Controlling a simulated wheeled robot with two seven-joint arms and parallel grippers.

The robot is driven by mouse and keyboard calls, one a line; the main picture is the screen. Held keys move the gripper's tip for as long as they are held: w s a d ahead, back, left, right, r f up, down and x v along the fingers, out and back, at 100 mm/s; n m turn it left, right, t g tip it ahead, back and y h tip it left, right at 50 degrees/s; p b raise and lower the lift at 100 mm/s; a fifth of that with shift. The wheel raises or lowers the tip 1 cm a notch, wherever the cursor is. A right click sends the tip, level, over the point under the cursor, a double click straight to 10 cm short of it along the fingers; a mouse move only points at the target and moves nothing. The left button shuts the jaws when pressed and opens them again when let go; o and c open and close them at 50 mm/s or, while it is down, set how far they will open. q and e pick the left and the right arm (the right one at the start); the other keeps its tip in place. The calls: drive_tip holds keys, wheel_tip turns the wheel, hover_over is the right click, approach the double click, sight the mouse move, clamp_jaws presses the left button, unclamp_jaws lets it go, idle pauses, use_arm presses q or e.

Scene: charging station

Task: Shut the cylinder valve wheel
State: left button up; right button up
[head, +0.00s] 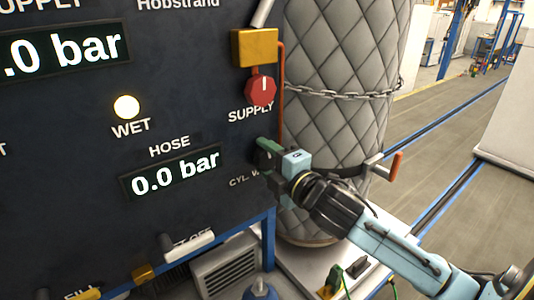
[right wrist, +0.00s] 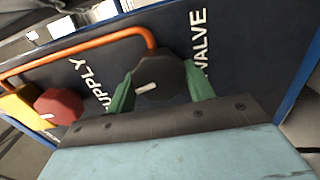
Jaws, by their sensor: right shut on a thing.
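The cylinder valve wheel (right wrist: 160,78) is a dark faceted knob with a pale mark, on the dark panel beside the word VALVE in the right wrist view. My right gripper (right wrist: 158,92) has its green fingers on either side of the wheel and is shut on it. In the head view my right gripper (head: 268,152) reaches the panel's right edge, below the SUPPLY label. There the gripper hides most of the wheel and part of its label. My left gripper is not in view.
A red supply knob (head: 261,90) sits above my right gripper, under a brass block (head: 254,47). An orange pipe (head: 281,100) runs down beside it. A quilted, chained cylinder (head: 335,120) stands close on the right. The HOSE display (head: 174,173) reads 0.0 bar.

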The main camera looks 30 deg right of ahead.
drive_tip(key=shift+r+m+p, duration=0.1)
drive_tip(key=shift+m+p, duration=0.5)
drive_tip(key=shift+m, duration=0.9)
drive_tip(key=o, duration=1)
drive_tip(key=shift+s, duration=0.1)
